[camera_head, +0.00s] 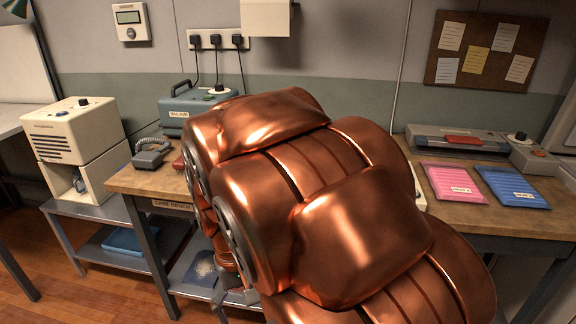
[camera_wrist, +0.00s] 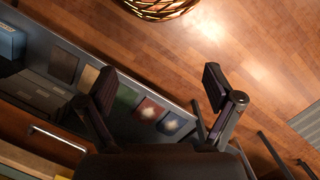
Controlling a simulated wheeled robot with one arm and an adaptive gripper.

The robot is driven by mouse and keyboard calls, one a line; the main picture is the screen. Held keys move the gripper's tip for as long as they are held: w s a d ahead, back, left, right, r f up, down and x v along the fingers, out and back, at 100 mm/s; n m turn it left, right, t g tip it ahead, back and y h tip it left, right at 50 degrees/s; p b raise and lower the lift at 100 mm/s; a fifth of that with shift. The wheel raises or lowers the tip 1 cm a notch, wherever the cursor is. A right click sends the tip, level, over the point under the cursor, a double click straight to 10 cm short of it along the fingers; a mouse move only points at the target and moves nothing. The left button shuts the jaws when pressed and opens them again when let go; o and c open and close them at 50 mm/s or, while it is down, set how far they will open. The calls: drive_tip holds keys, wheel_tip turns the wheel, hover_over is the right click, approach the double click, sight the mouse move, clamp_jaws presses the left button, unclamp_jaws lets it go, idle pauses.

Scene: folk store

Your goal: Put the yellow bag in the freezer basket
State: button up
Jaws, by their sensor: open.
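I cannot make out a yellow bag for certain in either view. A pink bag (camera_head: 453,182) and a blue bag (camera_head: 512,187) lie flat on the workbench at the right in the head view; my copper arm hides much of the bench to their left. In the wrist view, my gripper (camera_wrist: 160,89) is open, its two fingers wide apart with nothing between them. A golden woven-looking basket (camera_wrist: 160,8) is cut off at the top edge, above the wooden floor; I cannot tell whether it is the freezer basket.
The workbench (camera_head: 500,222) carries a blue vacuum machine (camera_head: 193,103) at left and a grey sealer (camera_head: 455,139) at right. A cream appliance (camera_head: 75,132) stands on a side shelf. In the wrist view, a grey shelf (camera_wrist: 100,62) with several coloured flat items lies below a drawer handle (camera_wrist: 58,139).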

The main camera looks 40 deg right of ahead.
drive_tip(key=shift+o, duration=0.3)
drive_tip(key=w+d+r+m+t+p, duration=0.1)
drive_tip(key=w+d+r+m+p, duration=0.3)
drive_tip(key=w+d+r+p, duration=0.6)
drive_tip(key=w+d, duration=0.1)
drive_tip(key=d, duration=0.2)
drive_tip(key=shift+w+d, duration=0.15)
drive_tip(key=shift+w, duration=0.1)
drive_tip(key=w+d+r+m+p, duration=0.1)
drive_tip(key=w+d+p, duration=0.1)
drive_tip(key=d+p, duration=0.2)
drive_tip(key=w+d+r+m+p, duration=0.1)
drive_tip(key=w+d+p, duration=0.2)
drive_tip(key=d, duration=0.4)
drive_tip(key=w+d+r+m+t+p, duration=0.1)
drive_tip(key=w+d+r+p, duration=0.1)
drive_tip(key=d+p, duration=0.3)
drive_tip(key=shift+w+d+r+p, duration=0.1)
drive_tip(key=shift+w+d+p, duration=0.3)
drive_tip(key=shift+w+d, duration=0.35)
drive_tip(key=shift+d, duration=0.35)
drive_tip(key=shift+d+f+p, duration=0.1)
drive_tip(key=shift+f+p, duration=0.2)
drive_tip(key=shift+d+f+p, duration=0.1)
drive_tip(key=shift+f+p, duration=1.7)
drive_tip(key=shift+f, duration=1.95)
drive_tip(key=shift+f+b, duration=0.25)
drive_tip(key=shift+b, duration=0.3)
